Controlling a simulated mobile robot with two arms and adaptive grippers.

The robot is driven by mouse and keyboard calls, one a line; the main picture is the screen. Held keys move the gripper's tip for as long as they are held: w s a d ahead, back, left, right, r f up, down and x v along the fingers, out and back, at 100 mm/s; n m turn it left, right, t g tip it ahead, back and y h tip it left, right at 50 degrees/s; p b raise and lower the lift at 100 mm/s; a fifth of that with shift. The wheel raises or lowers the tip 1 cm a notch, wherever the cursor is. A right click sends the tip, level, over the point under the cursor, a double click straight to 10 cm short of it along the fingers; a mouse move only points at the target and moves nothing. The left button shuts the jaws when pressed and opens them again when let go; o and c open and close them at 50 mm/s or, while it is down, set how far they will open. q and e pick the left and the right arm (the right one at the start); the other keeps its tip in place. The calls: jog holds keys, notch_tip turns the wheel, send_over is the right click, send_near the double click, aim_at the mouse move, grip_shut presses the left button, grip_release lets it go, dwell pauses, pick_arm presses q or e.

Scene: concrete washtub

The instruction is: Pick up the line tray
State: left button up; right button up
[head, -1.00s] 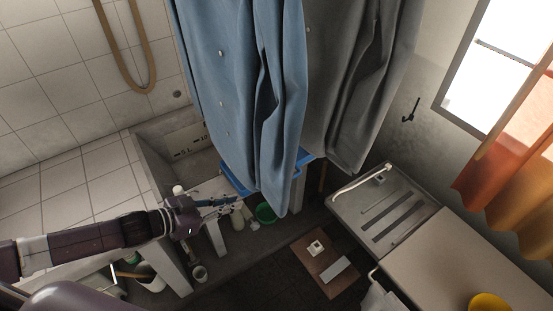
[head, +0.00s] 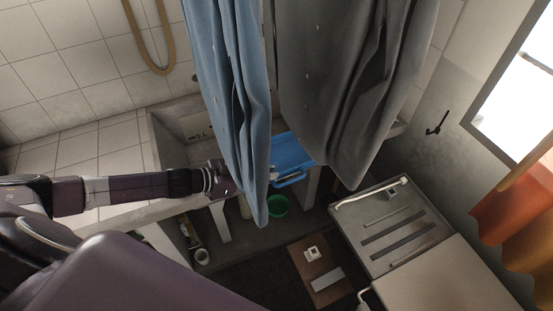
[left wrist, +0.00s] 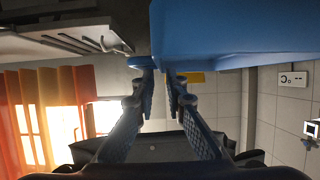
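The line tray is the blue tray (head: 292,150) at the middle of the head view, with a blue bar handle on its near side. The curtains hide its left part. In the left wrist view the tray (left wrist: 235,28) fills the upper right, very close, with its rim just beyond my fingertips. My left gripper (head: 270,174) reaches in from the left, partly behind the blue curtain, with its tips beside the handle. In the left wrist view the fingers (left wrist: 162,82) stand apart with a gap between them; no firm hold shows. My right gripper is not in view.
A blue curtain (head: 236,90) and a grey curtain (head: 345,85) hang over the tub area. A green bowl (head: 277,206) sits below the tray. A metal drainer (head: 395,228) stands to the right. A brown board (head: 318,272) lies on the floor.

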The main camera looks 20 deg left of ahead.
aim_at(286, 171)
pick_arm(q)
jog(key=shift+w+d+f, duration=0.15)
jog(key=shift+w+d, duration=0.2)
jog(key=shift+w, duration=0.1)
jog(key=shift+w+d+f, duration=0.2)
jog(key=shift+w+d, duration=0.15)
jog(key=shift+w, duration=0.05)
jog(key=x, duration=0.4)
jog(key=shift+w+d+f+p, duration=0.1)
jog(key=shift+w+f+p, duration=0.05)
jog(key=shift+p, duration=0.15)
grip_shut()
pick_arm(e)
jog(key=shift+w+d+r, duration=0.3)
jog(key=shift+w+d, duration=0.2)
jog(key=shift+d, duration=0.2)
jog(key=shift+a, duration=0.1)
